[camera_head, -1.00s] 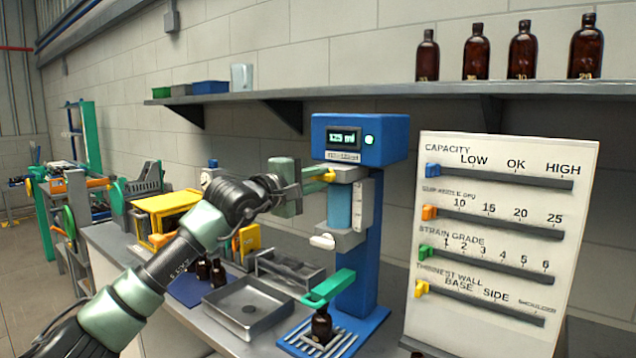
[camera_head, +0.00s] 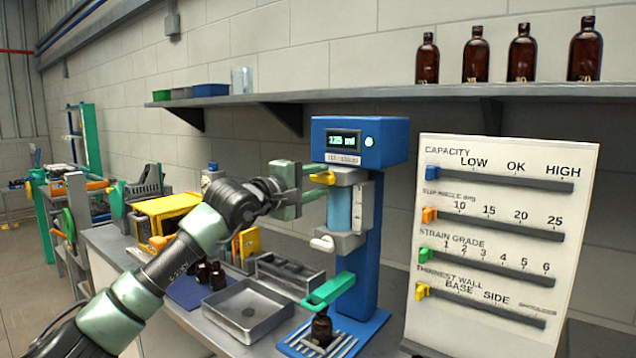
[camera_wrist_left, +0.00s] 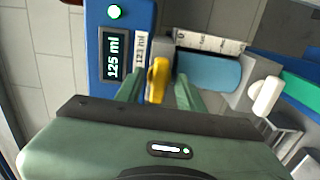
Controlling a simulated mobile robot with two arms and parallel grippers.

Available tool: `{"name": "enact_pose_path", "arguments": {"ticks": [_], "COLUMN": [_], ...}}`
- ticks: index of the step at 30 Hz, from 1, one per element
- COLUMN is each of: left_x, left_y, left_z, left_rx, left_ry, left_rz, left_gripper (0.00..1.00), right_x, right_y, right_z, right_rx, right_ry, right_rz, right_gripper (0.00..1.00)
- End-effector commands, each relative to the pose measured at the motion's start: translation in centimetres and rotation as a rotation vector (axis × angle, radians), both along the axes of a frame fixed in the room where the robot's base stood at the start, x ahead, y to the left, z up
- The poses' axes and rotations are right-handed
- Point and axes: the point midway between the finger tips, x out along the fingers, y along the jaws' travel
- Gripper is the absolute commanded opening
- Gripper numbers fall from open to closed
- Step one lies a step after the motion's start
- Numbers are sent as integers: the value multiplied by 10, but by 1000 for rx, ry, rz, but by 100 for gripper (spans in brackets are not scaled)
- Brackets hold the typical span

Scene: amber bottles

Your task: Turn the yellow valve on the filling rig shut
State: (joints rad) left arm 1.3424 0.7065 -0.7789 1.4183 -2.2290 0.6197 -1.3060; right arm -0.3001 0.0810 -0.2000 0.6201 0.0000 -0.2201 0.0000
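The filling rig (camera_head: 360,139) is a blue stand with a display reading about 125 ml and a green light. Its yellow valve (camera_head: 322,178) sticks out at the front, above a blue cylinder (camera_head: 341,209). In the left wrist view the yellow valve (camera_wrist_left: 157,80) stands between the two fingers, with a gap on each side. An amber bottle (camera_head: 321,329) stands on the rig's base under a green arm (camera_head: 328,290). My right gripper is out of view.
A white panel (camera_head: 500,240) with coloured sliders stands right of the rig. A metal tray (camera_head: 247,312) and small amber bottles (camera_head: 217,275) are on the bench to the left. A shelf (camera_head: 380,93) with several amber bottles runs above.

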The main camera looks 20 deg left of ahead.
Motion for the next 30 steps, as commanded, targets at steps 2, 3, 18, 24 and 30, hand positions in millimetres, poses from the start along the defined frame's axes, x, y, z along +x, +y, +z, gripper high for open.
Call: {"name": "enact_pose_path", "arguments": {"ticks": [2, 3, 18, 24, 30], "left_x": [-5, -9, -72, -73, -72], "left_y": [3, 5, 27, 27, 27], "left_z": [-1, -2, -2, -1, -1], "left_rx": [0, 1, 0, -1, 0], "left_ry": [-2, -3, 1, 1, 1], "left_rz": [0, 1, 1, 0, 1], "left_gripper": [38, 38, 38, 38, 38], "right_x": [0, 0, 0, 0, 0], "right_y": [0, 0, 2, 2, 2], "right_z": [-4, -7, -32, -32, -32], "right_rx": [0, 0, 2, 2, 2], "right_ry": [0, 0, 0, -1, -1], "right_rz": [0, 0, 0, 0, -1], "right_gripper": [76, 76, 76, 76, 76]}}
